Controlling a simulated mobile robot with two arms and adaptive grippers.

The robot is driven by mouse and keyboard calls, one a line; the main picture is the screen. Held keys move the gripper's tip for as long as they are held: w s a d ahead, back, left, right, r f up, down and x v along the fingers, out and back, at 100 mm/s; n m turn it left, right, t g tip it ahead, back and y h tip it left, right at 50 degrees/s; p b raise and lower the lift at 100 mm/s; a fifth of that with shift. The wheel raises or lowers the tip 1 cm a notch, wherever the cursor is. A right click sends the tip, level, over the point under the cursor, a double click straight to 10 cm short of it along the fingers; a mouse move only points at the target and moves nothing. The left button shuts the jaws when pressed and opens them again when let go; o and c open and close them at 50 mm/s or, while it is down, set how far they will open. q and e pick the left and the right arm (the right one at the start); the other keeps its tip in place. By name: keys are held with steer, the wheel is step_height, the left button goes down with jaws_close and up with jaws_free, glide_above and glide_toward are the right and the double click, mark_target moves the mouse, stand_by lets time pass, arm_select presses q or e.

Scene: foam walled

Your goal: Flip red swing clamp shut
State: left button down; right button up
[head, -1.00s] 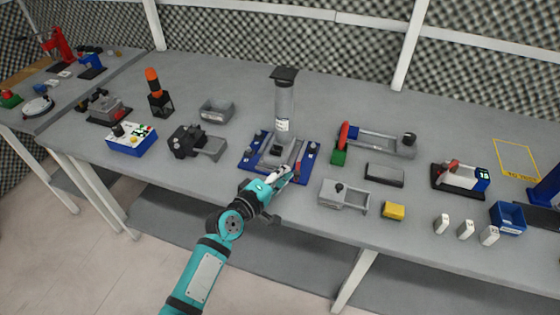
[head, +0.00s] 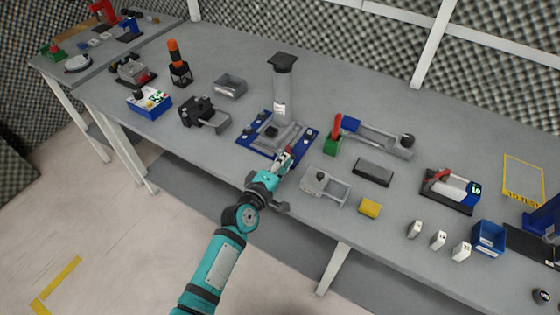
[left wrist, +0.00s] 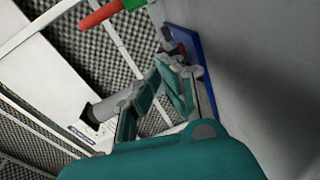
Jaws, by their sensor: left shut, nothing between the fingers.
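A blue base plate (head: 254,150) carries a grey fixture with a tall grey column (head: 282,95). A small red part (head: 289,154), which looks like the swing clamp's handle, shows at its front right, partly hidden by my gripper. My left gripper (head: 283,161) is shut and empty at the plate's front right edge, close to the red part; I cannot tell whether they touch. In the left wrist view my left gripper (left wrist: 178,70) has its fingers by the blue plate (left wrist: 191,48), with a dark red part just beyond. The clamp's exact pose is unclear. My right gripper is out of view.
Right of the plate, a red lever (head: 337,126) stands on a green block (head: 332,146). A grey fixture (head: 325,186) sits front right of my gripper. Left are a black-and-grey device (head: 200,113) and a blue box (head: 150,104). The bench's front edge runs below my arm.

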arm_select(q)
steer(key=shift+d, duration=0.45)
steer(key=shift+a, duration=0.35)
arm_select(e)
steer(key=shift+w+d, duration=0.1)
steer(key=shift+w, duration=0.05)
arm_select(q)
steer(key=shift+d, duration=0.2)
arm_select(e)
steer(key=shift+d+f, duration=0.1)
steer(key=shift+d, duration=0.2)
arm_select(q)
steer(key=shift+a, duration=0.1)
